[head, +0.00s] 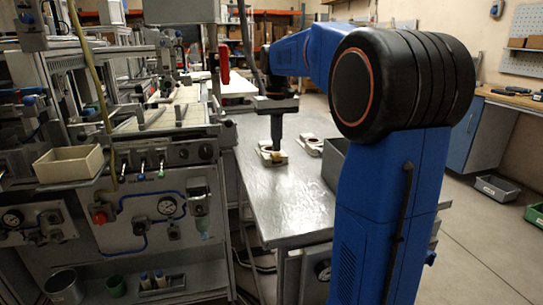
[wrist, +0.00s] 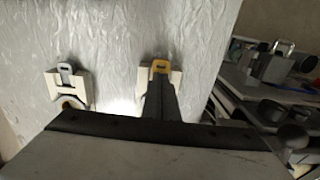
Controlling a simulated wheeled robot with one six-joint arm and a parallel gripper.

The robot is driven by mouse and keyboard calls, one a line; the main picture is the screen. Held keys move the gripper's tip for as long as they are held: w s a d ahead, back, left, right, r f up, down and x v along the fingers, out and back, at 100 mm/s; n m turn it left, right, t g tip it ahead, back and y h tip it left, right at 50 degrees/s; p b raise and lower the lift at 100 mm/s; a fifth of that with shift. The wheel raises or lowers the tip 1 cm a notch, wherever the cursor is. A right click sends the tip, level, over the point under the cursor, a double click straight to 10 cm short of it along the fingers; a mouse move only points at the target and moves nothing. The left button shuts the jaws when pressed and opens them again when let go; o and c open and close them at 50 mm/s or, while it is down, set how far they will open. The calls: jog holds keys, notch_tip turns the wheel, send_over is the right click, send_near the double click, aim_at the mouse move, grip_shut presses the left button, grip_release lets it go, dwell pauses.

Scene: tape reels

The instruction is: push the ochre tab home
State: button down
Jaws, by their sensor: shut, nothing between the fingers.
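The ochre tab (wrist: 160,64) shows in the wrist view at the end of a cream holder (wrist: 145,77) on the metal table. It is a small loop that sticks out past the holder's edge. My gripper (wrist: 158,82) is shut and empty, and its fingers point down over this holder, right beside the tab. I cannot tell whether the fingertips touch the tab. In the head view my gripper (head: 276,148) stands upright over the same holder (head: 266,153). The fingers and the gripper body hide much of the holder and any reel in it.
A second cream holder (wrist: 81,88) with a grey tab (wrist: 66,68) lies beside the first; it also shows in the head view (head: 310,148). A grey bin (head: 333,160) stands at the table's right edge. The table's front part (head: 280,205) is clear.

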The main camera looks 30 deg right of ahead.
jog(key=shift+f, duration=0.5)
dwell(0.9)
jog(key=shift+r, duration=0.1)
notch_tip(320, 180, up, 7)
dwell(0.8)
dwell(0.4)
